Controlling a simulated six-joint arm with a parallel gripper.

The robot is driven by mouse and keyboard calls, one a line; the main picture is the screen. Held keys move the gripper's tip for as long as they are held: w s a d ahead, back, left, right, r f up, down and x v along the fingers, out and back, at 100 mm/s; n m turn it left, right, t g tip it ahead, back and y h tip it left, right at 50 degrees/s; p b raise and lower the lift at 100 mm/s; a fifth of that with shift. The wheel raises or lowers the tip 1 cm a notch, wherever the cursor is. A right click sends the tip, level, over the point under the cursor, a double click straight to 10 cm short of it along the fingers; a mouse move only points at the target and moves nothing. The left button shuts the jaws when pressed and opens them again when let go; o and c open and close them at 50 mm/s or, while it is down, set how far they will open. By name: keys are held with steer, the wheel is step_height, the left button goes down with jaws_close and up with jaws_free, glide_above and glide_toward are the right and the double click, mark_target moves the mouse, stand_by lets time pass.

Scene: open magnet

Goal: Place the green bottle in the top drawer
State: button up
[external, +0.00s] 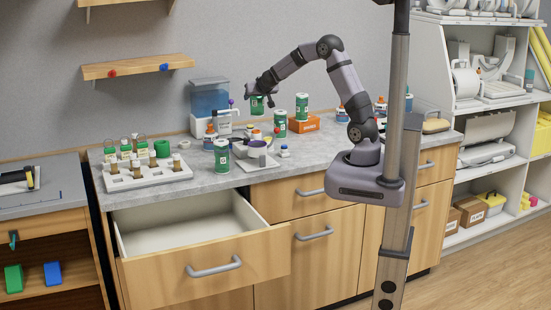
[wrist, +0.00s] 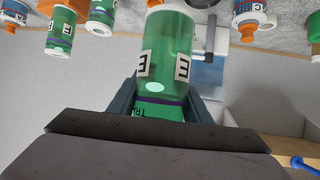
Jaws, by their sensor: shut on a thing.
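My gripper (external: 259,93) is shut on a green bottle (external: 257,106) and holds it above the counter, in front of the blue-and-white dispenser. In the wrist view the green bottle (wrist: 165,60) with white labels sits between the two fingers. The top drawer (external: 190,225) at the lower left is pulled open and looks empty inside. The drawer is to the left of and below my gripper. Other green bottles stand on the counter, one near the front edge (external: 221,157) and others further right (external: 280,123).
A white rack (external: 146,178) with small vials stands on the counter's left part, behind the open drawer. The dispenser (external: 209,105) stands near the wall. An orange box (external: 304,123) and several orange-capped bottles are to the right. A wooden shelf (external: 138,67) is on the wall.

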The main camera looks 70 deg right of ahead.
steer(key=a+f+n+t+y, duration=0.15)
steer(key=a+n+y, duration=0.3)
steer(key=a, duration=0.95)
steer(key=a+f+n+t+y, duration=0.1)
steer(key=a+n+t+y, duration=0.3)
steer(key=a, duration=1.1)
steer(key=s+a+f+n+g+y+b, duration=0.1)
steer(key=a+f+n+y+b, duration=0.3)
steer(key=f, duration=0.9)
steer(key=s+a+f+n+g+y+b, duration=0.2)
steer(key=a+f+n+y+b, duration=0.2)
steer(key=a+f+b, duration=0.4)
steer(key=a+f+n, duration=0.1)
steer(key=a+f, duration=0.2)
steer(key=f, duration=0.2)
steer(key=shift+a+f+b, duration=0.35)
steer(key=shift+a, duration=0.05)
steer(key=shift+y, duration=0.25)
steer(key=shift+f, duration=2.8)
steer(key=shift+f, duration=0.1)
steer(key=shift+f, duration=2)
steer(key=shift+f, duration=0.1)
